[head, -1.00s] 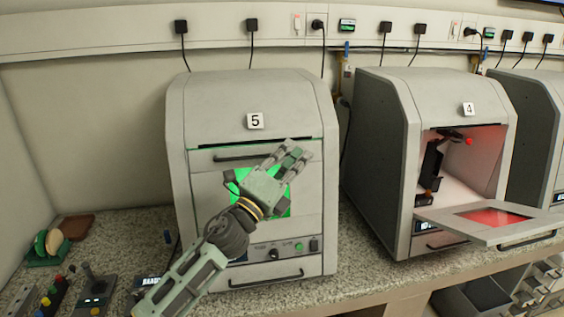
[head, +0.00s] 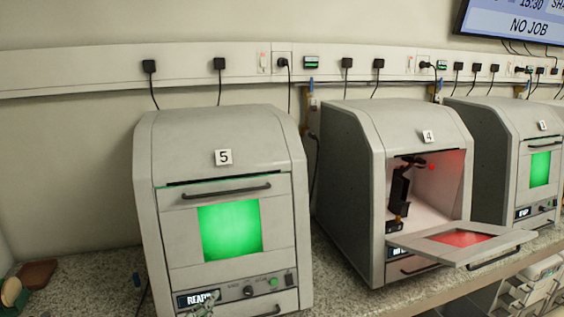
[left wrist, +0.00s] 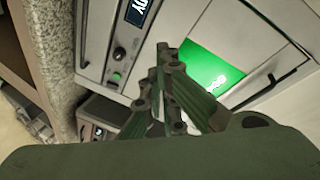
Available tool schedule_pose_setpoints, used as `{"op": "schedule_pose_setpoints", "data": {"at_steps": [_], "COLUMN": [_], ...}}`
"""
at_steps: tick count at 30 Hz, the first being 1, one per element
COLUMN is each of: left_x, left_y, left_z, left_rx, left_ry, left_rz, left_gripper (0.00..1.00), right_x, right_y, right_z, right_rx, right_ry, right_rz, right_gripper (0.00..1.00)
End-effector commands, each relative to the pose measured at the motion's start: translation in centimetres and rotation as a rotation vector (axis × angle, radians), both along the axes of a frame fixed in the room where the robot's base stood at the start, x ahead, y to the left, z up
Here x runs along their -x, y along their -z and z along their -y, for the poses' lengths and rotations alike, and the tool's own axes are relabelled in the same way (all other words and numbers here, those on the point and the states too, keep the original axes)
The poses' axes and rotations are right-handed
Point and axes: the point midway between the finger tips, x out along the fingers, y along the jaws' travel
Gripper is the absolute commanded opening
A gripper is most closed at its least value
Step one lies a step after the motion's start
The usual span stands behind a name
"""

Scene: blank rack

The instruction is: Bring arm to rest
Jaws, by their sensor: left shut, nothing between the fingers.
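Most of the left arm is out of the head view. My right gripper is in neither view.
Machine 5 has its door shut, a green window (head: 231,230) and a display (head: 196,299) reading READY. Machine 4 (head: 345,170) stands to its right with its door (head: 425,245) folded down, sticking out over the counter edge. Machine 3 (head: 505,130) is farther right.

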Motion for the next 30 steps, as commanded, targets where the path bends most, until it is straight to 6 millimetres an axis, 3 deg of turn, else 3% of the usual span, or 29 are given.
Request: {"op": "schedule_pose_setpoints", "data": {"at_steps": [1,3,6,9,15,21,30], "left_x": [2.7,6.4,11.8,16.3,24.0,30.7,28.7], "left_y": [3.0,6.7,10.6,13.2,16.0,17.3,25.4], "left_z": [-0.7,-1.7,-2.5,-3.0,-3.3,-3.3,-3.0], "left_rx": [0.083,0.186,0.302,0.382,0.486,0.559,0.541], "left_ry": [-0.05,-0.126,-0.223,-0.302,-0.426,-0.536,-0.534], "left_rz": [-0.109,-0.258,-0.441,-0.583,-0.798,-0.978,-0.996], "left_gripper": [0.0,0.0,0.0,0.0,0.0,0.0,0.0], "right_x": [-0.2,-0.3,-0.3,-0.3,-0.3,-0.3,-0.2], "right_y": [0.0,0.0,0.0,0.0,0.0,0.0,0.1], "right_z": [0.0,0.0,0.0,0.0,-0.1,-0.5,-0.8], "right_rx": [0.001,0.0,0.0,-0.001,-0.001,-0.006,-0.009], "right_ry": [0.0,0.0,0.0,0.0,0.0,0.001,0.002], "right_rz": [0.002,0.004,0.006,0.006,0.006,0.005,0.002], "right_gripper": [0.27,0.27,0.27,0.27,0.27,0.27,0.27]}}
